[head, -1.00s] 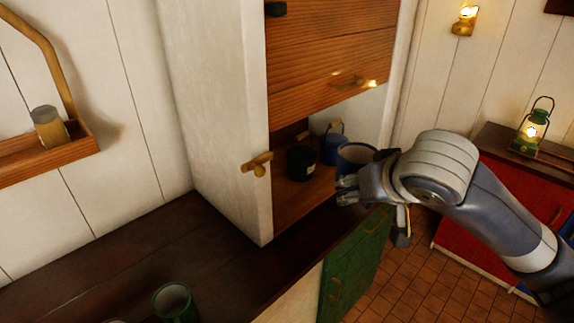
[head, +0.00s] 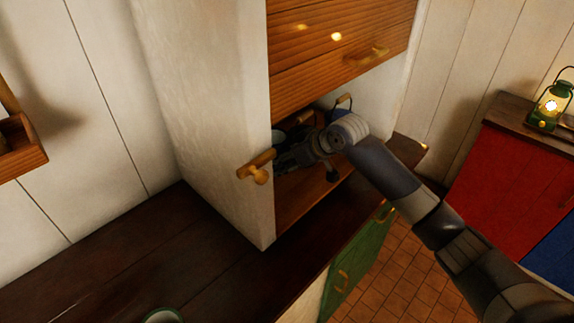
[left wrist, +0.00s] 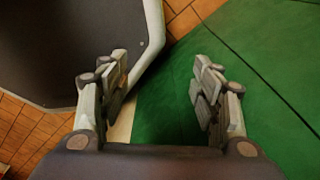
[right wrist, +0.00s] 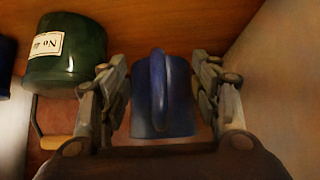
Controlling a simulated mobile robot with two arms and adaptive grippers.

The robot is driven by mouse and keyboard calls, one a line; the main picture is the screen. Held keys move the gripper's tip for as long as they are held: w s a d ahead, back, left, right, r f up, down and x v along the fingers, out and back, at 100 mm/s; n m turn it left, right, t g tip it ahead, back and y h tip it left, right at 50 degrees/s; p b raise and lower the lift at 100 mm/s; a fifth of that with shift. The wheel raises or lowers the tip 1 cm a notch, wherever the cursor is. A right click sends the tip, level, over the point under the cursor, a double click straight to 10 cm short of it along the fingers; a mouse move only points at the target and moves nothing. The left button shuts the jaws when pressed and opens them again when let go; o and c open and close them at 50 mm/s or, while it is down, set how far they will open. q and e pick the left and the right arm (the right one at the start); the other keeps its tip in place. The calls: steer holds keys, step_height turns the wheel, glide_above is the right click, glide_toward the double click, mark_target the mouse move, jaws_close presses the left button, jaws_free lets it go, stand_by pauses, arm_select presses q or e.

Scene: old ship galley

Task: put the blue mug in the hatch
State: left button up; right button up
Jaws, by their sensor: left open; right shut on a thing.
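The blue mug (right wrist: 180,110) is between the fingers of my right gripper (right wrist: 167,100), which is shut on it; its handle faces the wrist camera. In the head view my right gripper (head: 290,157) is inside the hatch (head: 294,203), above its wooden floor, and largely covers the mug. The hatch's slatted wooden shutter (head: 335,50) is raised, leaving the lower part open. My left gripper (left wrist: 163,95) is open and empty, facing a green surface; it is out of the head view.
A green pail with a label (right wrist: 68,58) stands beside the mug in the hatch. A blue thing shows at that view's left edge. The hatch's side wall (right wrist: 285,75) is close on the right. The dark counter (head: 150,255) is mostly clear.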

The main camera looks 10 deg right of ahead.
steer(key=shift+f, duration=1.1)
steer(key=shift+a+f, duration=0.1)
steer(key=shift+f, duration=0.6)
step_height(320, 180, down, 3)
steer(key=shift+r+p, duration=0.1)
steer(key=shift+p, duration=0.35)
arm_select(q)
steer(key=shift+w+a+r, duration=0.25)
steer(key=shift+w+r, duration=0.35)
steer(key=shift+w, duration=0.1)
arm_select(e)
steer(key=shift+f, duration=0.2)
steer(key=o, duration=1.5)
arm_select(q)
steer(key=shift+s+d, duration=0.25)
steer(key=shift+s, duration=0.1)
